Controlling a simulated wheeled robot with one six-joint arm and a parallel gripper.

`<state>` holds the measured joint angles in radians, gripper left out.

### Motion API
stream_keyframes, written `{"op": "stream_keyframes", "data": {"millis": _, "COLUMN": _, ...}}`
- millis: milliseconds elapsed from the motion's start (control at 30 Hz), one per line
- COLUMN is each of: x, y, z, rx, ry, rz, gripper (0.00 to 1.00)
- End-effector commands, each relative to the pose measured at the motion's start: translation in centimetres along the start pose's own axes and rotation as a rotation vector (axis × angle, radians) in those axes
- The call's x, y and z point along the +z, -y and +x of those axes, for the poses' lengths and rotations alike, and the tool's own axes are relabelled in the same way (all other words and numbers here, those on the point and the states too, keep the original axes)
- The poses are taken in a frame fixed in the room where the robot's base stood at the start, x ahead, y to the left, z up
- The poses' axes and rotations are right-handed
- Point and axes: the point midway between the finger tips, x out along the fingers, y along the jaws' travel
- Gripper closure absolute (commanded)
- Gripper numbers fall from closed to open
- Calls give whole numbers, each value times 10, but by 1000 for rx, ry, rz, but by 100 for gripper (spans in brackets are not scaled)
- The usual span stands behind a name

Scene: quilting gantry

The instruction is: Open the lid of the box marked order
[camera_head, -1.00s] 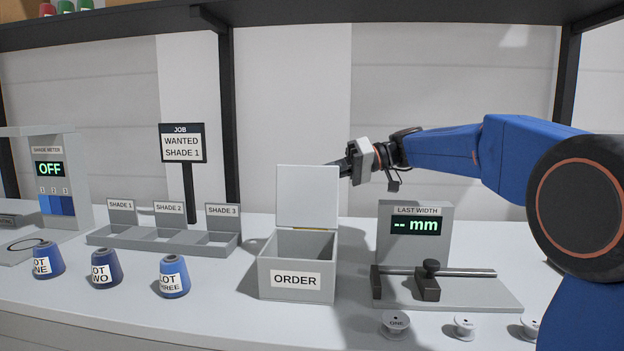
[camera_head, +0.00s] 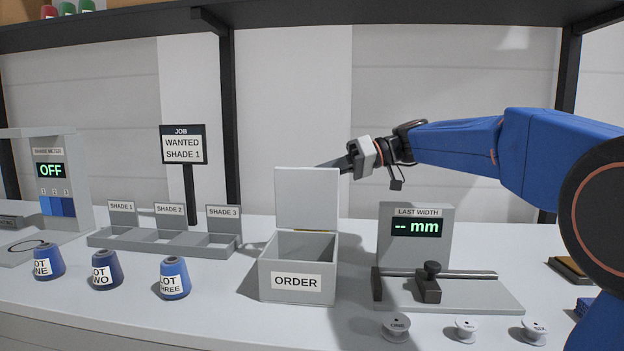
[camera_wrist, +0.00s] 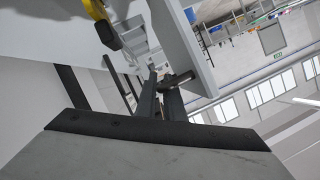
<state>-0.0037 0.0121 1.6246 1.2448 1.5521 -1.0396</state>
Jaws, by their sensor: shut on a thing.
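The grey box marked ORDER (camera_head: 296,282) stands on the white bench in the head view. Its lid (camera_head: 306,198) stands up at the back edge, about upright, and the box's inside shows open and looks empty. My gripper (camera_head: 340,163) is at the lid's upper right edge, with its fingertips partly hidden behind the lid. In the wrist view the narrow fingers (camera_wrist: 163,92) are close together at a small dark piece beside the pale lid panel (camera_wrist: 185,45). They are shut on the lid's edge or a tab on it; I cannot tell which.
The SHADE tray (camera_head: 165,241) is left of the box, with several blue cones (camera_head: 174,278) in front. The LAST WIDTH gauge (camera_head: 416,235) is close on the right, below my arm. A shelf (camera_head: 290,22) runs overhead.

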Motion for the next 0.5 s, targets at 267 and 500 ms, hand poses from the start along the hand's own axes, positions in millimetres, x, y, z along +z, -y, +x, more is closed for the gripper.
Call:
{"op": "stream_keyframes", "data": {"millis": 267, "x": 0, "y": 0, "z": 0, "rx": 0, "ry": 0, "rz": 1, "gripper": 84}}
{"op": "stream_keyframes", "data": {"millis": 500, "x": 0, "y": 0, "z": 0, "rx": 0, "ry": 0, "rz": 1, "gripper": 84}}
